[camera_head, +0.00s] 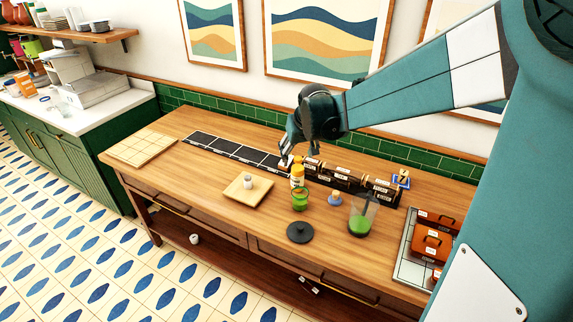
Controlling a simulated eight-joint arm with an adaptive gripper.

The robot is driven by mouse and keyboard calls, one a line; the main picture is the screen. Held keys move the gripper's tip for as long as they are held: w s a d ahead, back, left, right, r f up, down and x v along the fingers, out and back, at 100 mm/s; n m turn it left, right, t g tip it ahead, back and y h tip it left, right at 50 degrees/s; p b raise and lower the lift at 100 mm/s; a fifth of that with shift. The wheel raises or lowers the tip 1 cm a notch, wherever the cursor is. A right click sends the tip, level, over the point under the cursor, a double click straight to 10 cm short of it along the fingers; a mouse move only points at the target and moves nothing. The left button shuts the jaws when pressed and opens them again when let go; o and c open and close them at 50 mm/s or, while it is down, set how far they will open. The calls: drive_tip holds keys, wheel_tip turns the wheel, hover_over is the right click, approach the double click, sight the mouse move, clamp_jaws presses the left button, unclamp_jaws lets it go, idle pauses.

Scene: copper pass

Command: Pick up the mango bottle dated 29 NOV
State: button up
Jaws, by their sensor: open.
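My gripper (287,152) is open above the back part of the wooden counter, its fingers pointing down. A small yellow-orange bottle (297,176) with a pale label stands upright just in front of and below the fingers. It looks apart from them, but I cannot be sure. Its label and date are too small to read. A black strip (225,148) with pale-edged cells runs along the back of the counter. Dark items with pale labels (345,178) sit along its right part; their dates cannot be read either. My gripper hides part of the strip.
In front stand a wooden tray (262,196) with a small white item, a green jar (300,199), a black disc (300,233) and a clear container with green contents (361,222). Brown boxes (432,243) are at right. A pale board (143,147) lies at left.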

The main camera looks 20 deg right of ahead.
sight(298, 158)
drive_tip(key=shift+g, duration=0.4)
drive_tip(key=w+d+f, duration=0.1)
drive_tip(key=w+f, duration=0.2)
drive_tip(key=w+d+f, duration=0.2)
drive_tip(key=w+f, duration=0.2)
drive_tip(key=w+d+f, duration=0.1)
drive_tip(key=w+f, duration=0.2)
drive_tip(key=w, duration=0.1)
drive_tip(key=shift+d+f, duration=0.2)
drive_tip(key=shift+f, duration=0.05)
drive_tip(key=shift+f, duration=0.1)
drive_tip(key=shift+x, duration=1.1)
drive_tip(key=shift+f, duration=0.15)
drive_tip(key=shift+x, duration=2.5)
drive_tip(key=shift+c, duration=0.7)
drive_tip(key=c, duration=1.1)
